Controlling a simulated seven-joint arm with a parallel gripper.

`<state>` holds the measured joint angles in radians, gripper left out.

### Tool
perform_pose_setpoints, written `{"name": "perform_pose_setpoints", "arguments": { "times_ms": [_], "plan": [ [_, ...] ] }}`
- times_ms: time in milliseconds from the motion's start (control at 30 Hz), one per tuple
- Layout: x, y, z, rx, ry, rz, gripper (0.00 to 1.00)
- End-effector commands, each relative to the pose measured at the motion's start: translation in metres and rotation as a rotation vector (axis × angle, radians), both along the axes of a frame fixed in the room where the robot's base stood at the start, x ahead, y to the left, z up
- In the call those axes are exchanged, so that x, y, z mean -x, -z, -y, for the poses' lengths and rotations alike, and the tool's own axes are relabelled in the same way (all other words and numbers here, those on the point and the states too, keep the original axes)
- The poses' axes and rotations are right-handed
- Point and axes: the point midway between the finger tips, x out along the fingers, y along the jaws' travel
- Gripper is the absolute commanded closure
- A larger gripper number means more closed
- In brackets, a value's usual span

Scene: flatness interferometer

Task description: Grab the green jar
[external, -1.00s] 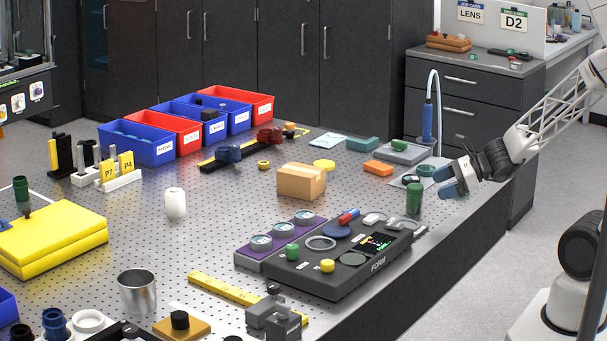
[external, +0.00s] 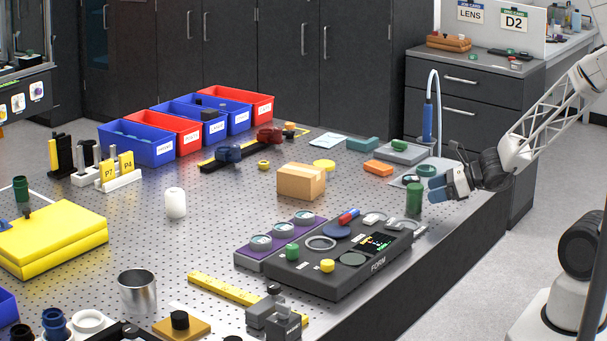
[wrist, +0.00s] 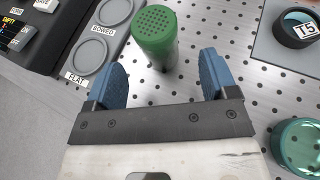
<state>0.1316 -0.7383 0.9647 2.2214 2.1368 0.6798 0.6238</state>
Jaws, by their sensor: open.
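The green jar (external: 414,199) stands upright near the right edge of the perforated table. In the wrist view its domed lid with small holes (wrist: 155,30) shows just ahead of the fingertips, between their lines and nearer the left finger. My gripper (external: 435,188) is open, with blue fingers pointing left toward the jar from its right side. In the wrist view the two fingers of my gripper (wrist: 162,75) are spread with nothing between them. The jar's base is partly hidden by its lid in the wrist view.
A dark instrument box (external: 335,262) with round pads lies left of the jar. A cardboard box (external: 301,181) stands farther left.

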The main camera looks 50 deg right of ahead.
Motion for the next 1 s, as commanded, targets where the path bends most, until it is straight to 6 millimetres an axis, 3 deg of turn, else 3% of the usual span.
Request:
{"name": "perform_pose_setpoints", "arguments": {
  "times_ms": [667, 1000],
  "plan": [
    [-0.011, 0.006, -0.007, 0.000, -0.001, -0.001, 0.21],
    [-0.038, 0.019, -0.022, 0.001, -0.001, -0.002, 0.21]
  ]
}}
